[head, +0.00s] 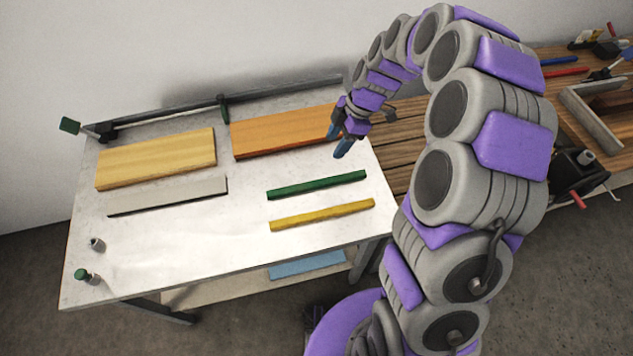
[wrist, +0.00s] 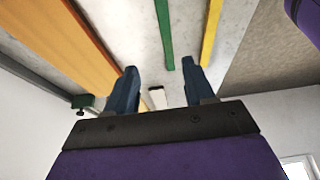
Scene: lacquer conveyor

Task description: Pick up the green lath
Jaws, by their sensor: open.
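The green lath (head: 317,185) lies flat on the right half of the white table, just behind the yellow lath. It also shows in the wrist view (wrist: 165,34), at the top between my fingertips. My gripper (head: 343,146) is open and empty. In the head view it shows above the table's right side, behind the green lath and beside the right end of the orange board. In the wrist view its two blue fingers (wrist: 158,84) are spread, with nothing between them. The gripper appears apart from the lath; the exact height is hard to tell.
The yellow lath (head: 322,214) lies parallel in front of the green one. An orange board (head: 283,131), a pale yellow board (head: 156,158) and a grey strip (head: 167,196) lie farther back and left. The table's (head: 190,245) front left is mostly clear. A slatted wooden bench (head: 398,150) adjoins at right.

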